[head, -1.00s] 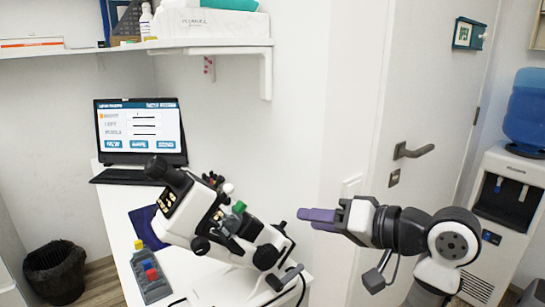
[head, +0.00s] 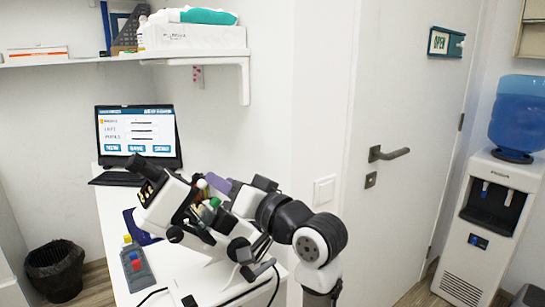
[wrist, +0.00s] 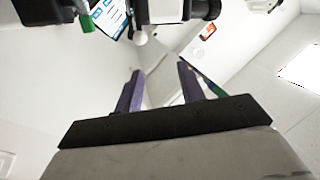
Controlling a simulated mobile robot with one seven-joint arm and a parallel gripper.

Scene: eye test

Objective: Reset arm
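My gripper (head: 219,183) is at the upper right side of the white microscope (head: 225,247) in the head view, with its purple fingers partly hidden among the microscope's parts. I cannot tell whether they touch it. My arm reaches in from the lower right. In the wrist view, the two purple fingers of my gripper (wrist: 160,75) are spread apart with nothing held between them. Dark and white microscope parts (wrist: 165,10) cross the top of that view, beyond the fingertips.
A laptop (head: 138,132) stands behind the microscope on the white desk (head: 112,225). A grey block with coloured caps (head: 136,266) lies at the desk's left. A shelf (head: 125,58) hangs above. A door (head: 405,110) and water dispenser (head: 491,215) stand at right.

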